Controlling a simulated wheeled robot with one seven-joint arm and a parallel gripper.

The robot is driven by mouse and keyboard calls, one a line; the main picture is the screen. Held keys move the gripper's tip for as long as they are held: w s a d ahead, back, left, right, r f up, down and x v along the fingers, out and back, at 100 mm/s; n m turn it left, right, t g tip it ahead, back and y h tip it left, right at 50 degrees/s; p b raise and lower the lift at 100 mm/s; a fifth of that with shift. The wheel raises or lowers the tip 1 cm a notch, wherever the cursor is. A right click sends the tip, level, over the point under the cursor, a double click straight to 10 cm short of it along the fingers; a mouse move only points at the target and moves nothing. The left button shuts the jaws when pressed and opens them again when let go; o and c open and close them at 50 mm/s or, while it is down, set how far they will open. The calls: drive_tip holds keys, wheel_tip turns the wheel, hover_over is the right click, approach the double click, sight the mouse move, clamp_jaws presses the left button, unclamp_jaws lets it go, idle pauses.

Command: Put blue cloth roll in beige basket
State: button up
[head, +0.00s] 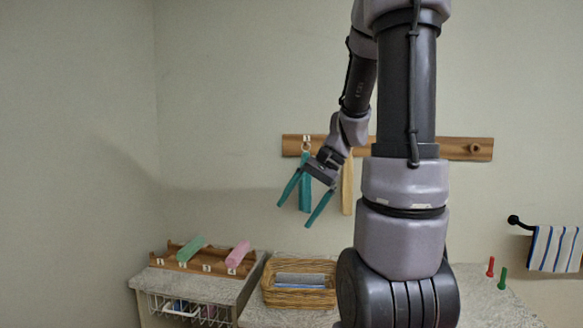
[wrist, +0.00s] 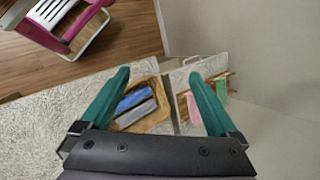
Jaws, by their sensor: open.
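The beige wicker basket (head: 298,298) stands on the light counter, left of my arm's base; it also shows in the wrist view (wrist: 162,115). Two rolls lie side by side in it: a blue cloth roll (wrist: 133,98) and a grey one (wrist: 136,115). In the head view they look grey-blue (head: 300,279) and are partly hidden by the basket's front wall. My gripper (head: 293,215) is open and empty, high above the basket, with its teal fingers spread and pointing down. The fingers also show in the wrist view (wrist: 159,73).
A wooden rack (head: 205,262) left of the basket holds a green roll (head: 189,249) and a pink roll (head: 238,254). A wire drawer (head: 185,308) is below. Teal and yellow cloths hang on a wall rail (head: 465,149). A striped towel (head: 553,249) and two small pegs are at right.

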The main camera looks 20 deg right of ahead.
drive_tip(key=s+a+r+n+t+h, duration=0.4)
drive_tip(key=s+r, duration=0.4)
drive_tip(key=r, duration=0.3)
drive_tip(key=shift+a+r+n+t+h, duration=0.2)
drive_tip(key=shift+a+n+t+h, duration=0.1)
drive_tip(key=shift+a+n+t, duration=0.55)
